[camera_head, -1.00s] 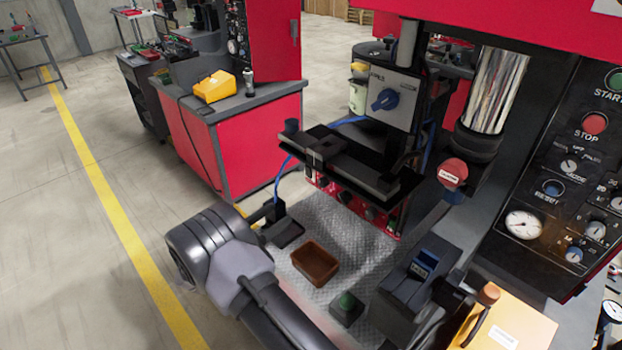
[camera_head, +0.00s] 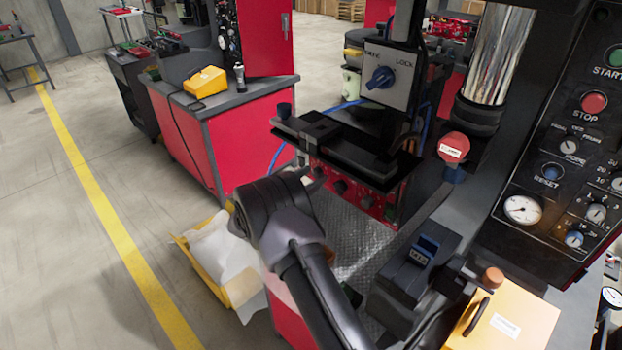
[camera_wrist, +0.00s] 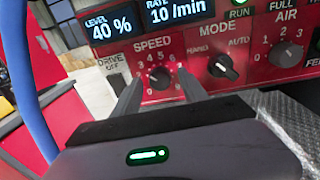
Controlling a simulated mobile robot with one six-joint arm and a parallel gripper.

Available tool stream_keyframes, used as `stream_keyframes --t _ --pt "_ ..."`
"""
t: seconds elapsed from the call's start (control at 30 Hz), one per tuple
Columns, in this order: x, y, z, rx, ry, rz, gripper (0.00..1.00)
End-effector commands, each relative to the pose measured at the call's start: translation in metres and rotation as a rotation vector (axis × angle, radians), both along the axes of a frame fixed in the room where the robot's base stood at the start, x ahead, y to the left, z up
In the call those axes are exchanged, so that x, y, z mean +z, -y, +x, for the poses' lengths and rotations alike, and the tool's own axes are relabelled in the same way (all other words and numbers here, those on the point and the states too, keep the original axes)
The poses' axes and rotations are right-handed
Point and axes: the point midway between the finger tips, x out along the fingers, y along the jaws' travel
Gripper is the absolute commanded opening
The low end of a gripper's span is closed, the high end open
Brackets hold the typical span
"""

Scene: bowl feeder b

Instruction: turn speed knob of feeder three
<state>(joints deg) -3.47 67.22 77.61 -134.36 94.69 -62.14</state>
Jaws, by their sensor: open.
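The feeder's red control panel (camera_wrist: 215,62) fills the top of the wrist view. Its black SPEED knob (camera_wrist: 160,79) has a white pointer and a numbered scale around it. My gripper (camera_wrist: 159,77) is open, with one finger on each side of this knob in the picture; I cannot tell whether they touch it. In the head view the panel (camera_head: 352,190) is on the front of the feeder under a black track (camera_head: 345,148), and my arm covers its left end. No feeder number is readable.
A MODE knob (camera_wrist: 222,68) and an AIR knob (camera_wrist: 286,53) sit right of the speed knob. A blue hose (camera_wrist: 28,85) runs at the left of the wrist view. A grey device (camera_head: 412,268) and a yellow box (camera_head: 500,318) stand right of my arm.

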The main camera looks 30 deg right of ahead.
Motion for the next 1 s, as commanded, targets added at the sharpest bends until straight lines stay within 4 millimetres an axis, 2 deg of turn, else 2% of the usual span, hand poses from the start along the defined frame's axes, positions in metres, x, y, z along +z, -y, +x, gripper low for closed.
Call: stream_keyframes --t 0.13,0.3,0.4,0.67,1.0 --pt "0.0001 -0.0003 0.0000 0.000 0.000 0.000 0.49" --pt "0.0000 -0.0005 -0.0002 0.000 0.000 0.000 0.16" --pt "-0.0001 -0.0006 -0.0002 0.000 0.000 0.000 0.00" --pt "-0.0014 -0.0006 -0.0003 0.000 0.024 0.009 0.00" --pt "-0.0043 -0.0008 -0.0002 0.000 0.212 0.077 0.00"
